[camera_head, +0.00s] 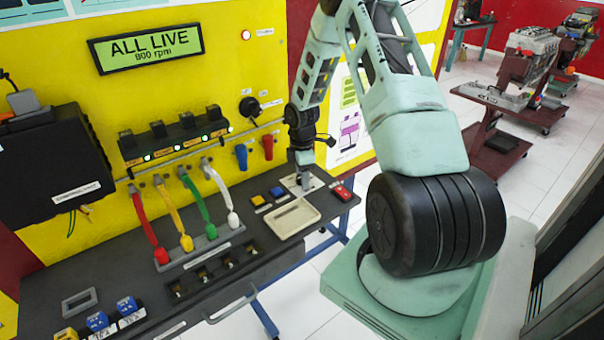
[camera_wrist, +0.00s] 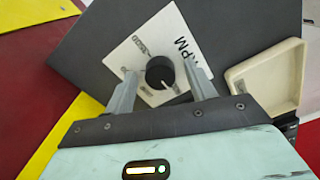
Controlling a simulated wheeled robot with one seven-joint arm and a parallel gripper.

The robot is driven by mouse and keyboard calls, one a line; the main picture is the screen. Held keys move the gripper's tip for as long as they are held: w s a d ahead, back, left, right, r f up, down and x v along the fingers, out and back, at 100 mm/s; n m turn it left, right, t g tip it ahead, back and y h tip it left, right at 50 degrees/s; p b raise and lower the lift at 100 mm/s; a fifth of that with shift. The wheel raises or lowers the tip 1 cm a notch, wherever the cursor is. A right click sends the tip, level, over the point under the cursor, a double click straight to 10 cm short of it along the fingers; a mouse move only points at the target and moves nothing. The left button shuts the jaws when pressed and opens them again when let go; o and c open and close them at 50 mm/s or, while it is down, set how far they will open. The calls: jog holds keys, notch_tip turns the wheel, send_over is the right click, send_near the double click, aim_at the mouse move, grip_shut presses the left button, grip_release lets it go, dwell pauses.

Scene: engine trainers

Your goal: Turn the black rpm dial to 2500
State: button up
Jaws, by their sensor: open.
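The black rpm dial (camera_wrist: 160,72) sits on a white plate (camera_wrist: 150,45) marked RPM, seen in the wrist view. A light pointer line shows on its lower right side. My gripper (camera_wrist: 163,78) is open, with one finger to the left of the dial and one to the right. Gaps show between the fingers and the dial, so neither appears to touch it. In the head view my gripper (camera_head: 304,184) points down over the white plate (camera_head: 296,190) at the bench's right end and hides the dial. The display (camera_head: 152,47) reads "ALL LIVE" and "800 rpm".
A cream tray (camera_head: 292,219) lies beside the plate, and it also shows in the wrist view (camera_wrist: 236,82). Yellow and blue blocks and a red item (camera_head: 342,192) sit close by. The yellow panel (camera_head: 200,60) with a black knob (camera_head: 249,107) rises behind the bench.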

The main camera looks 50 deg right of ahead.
jog(key=c, duration=1)
